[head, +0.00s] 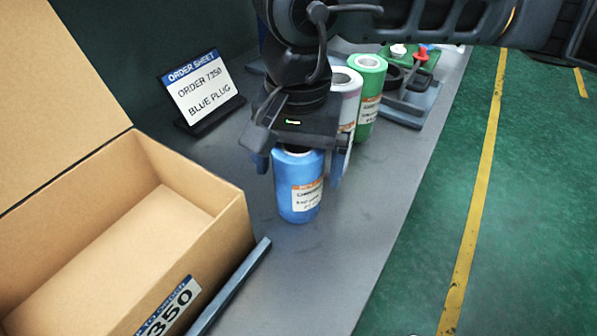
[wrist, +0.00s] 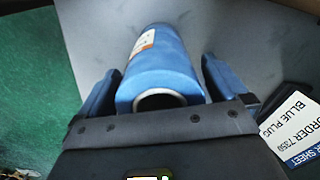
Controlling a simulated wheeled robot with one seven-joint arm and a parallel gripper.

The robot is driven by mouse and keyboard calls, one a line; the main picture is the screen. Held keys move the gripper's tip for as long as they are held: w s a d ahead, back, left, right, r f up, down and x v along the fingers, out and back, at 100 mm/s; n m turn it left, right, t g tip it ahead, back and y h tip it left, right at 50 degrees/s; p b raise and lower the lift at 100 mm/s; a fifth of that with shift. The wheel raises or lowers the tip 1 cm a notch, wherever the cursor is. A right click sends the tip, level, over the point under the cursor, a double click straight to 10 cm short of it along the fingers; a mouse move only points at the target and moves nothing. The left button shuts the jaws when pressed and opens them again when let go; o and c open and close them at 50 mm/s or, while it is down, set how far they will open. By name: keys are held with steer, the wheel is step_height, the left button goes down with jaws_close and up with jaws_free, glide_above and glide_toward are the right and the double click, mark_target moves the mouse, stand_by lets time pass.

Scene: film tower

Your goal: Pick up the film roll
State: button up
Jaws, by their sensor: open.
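A blue film roll (head: 298,200) with a white and orange label stands upright on the grey table, below my gripper. In the wrist view the blue roll (wrist: 160,65) lies between the two fingers, its hollow core facing the camera. My gripper (head: 303,172) is open, pointing down, with one finger on each side of the roll's upper part. In the wrist view my gripper (wrist: 158,88) shows a gap at the right finger; the left finger is close to the roll. A white-purple roll (head: 347,95) and a green roll (head: 368,92) stand behind, partly hidden by my arm.
An open cardboard box (head: 215,240) stands at the left front. An order sheet sign (head: 200,90) reading "ORDER 7350 BLUE PLUG" stands behind it. A green tray with plugs (head: 415,62) is at the back. The table's right edge drops to a green floor (head: 530,200).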

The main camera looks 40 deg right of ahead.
steer(key=shift+f, duration=0.95)
steer(key=c, duration=1.4)
